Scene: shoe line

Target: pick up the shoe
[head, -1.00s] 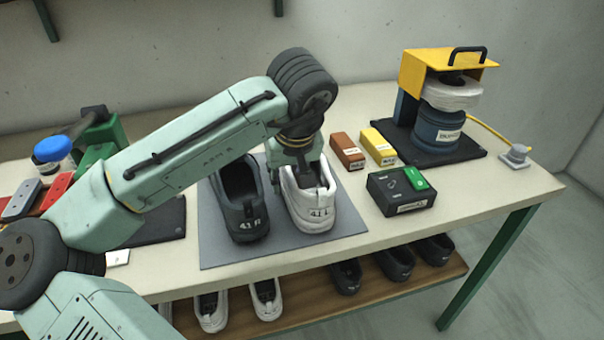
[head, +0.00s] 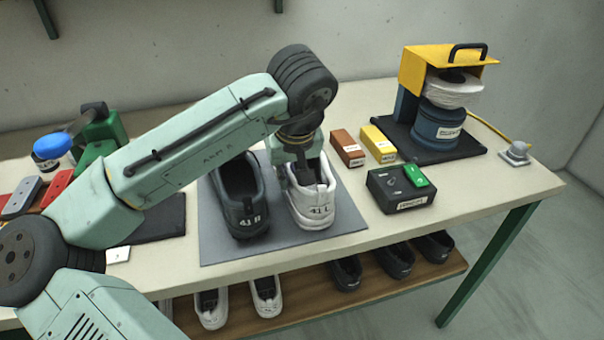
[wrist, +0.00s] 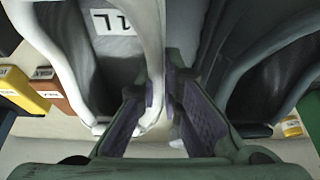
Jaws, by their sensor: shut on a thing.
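The white shoe (head: 312,207), marked 41 L at the heel, rests on a grey mat (head: 225,250) on the bench. The dark shoe (head: 240,207), marked 41 R, stands just to its left. My gripper (head: 303,180) reaches down at the white shoe's opening and partly hides it. In the wrist view my gripper (wrist: 163,105) has its purple-padded fingers close together, shut on the side wall of the white shoe (wrist: 150,50). The dark shoe (wrist: 250,60) is close beside the fingers there.
Orange (head: 348,148) and yellow (head: 379,145) boxes and a black box with a green button (head: 400,190) stand right of the mat. A yellow and blue machine (head: 440,110) is behind them. More shoes sit on the lower shelf (head: 320,305).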

